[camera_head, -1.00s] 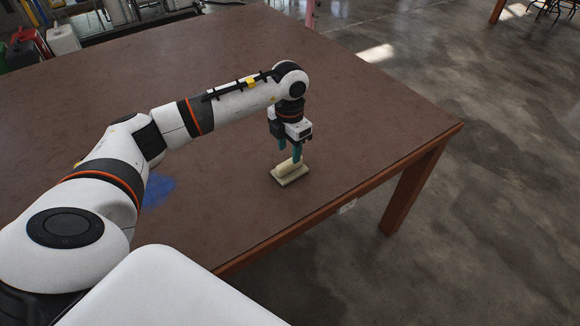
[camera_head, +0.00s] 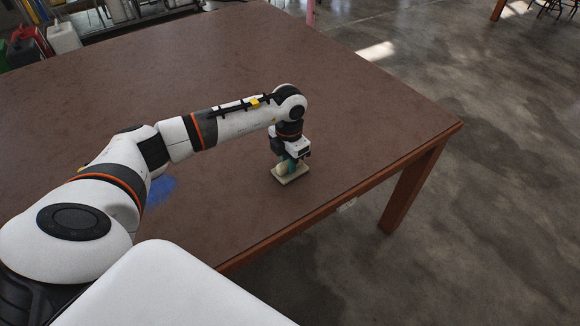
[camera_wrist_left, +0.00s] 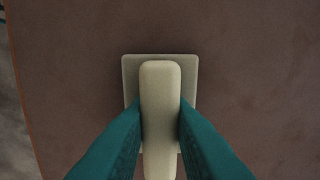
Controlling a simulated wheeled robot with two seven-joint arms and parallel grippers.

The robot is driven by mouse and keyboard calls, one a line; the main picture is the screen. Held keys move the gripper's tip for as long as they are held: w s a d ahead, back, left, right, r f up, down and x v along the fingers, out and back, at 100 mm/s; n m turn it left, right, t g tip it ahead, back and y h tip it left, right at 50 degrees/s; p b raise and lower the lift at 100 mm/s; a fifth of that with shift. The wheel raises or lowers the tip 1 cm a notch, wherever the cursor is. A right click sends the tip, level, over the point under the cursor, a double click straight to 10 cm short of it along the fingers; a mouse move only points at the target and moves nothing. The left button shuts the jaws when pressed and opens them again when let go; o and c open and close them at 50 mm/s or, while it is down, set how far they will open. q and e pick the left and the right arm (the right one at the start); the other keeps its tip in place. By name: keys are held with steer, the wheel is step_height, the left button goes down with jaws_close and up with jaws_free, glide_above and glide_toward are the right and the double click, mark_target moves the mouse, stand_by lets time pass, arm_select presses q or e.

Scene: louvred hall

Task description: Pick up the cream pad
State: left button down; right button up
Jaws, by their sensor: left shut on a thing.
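The cream pad (camera_head: 291,178) lies on the brown table near its front right edge. It has a flat square base and a raised rounded handle along its middle. It also shows in the left wrist view (camera_wrist_left: 131,72), with the handle running up the picture. My left gripper (camera_head: 289,166) points straight down over the pad. Its teal fingers (camera_wrist_left: 160,125) are shut on the handle, one on each side. The base appears to rest on the table. My right gripper is not in view.
The brown table (camera_head: 225,60) is mostly bare around the pad. A blue patch (camera_head: 160,189) marks its top left of the pad. The table's edge (camera_head: 340,195) runs close by, with open floor beyond. Containers (camera_head: 62,38) stand past the far left edge.

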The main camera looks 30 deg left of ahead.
arm_select(q)
steer(key=shift+r+b, duration=0.35)
steer(key=shift+r, duration=4.7)
steer(key=c, duration=2.2)
jaws_free()
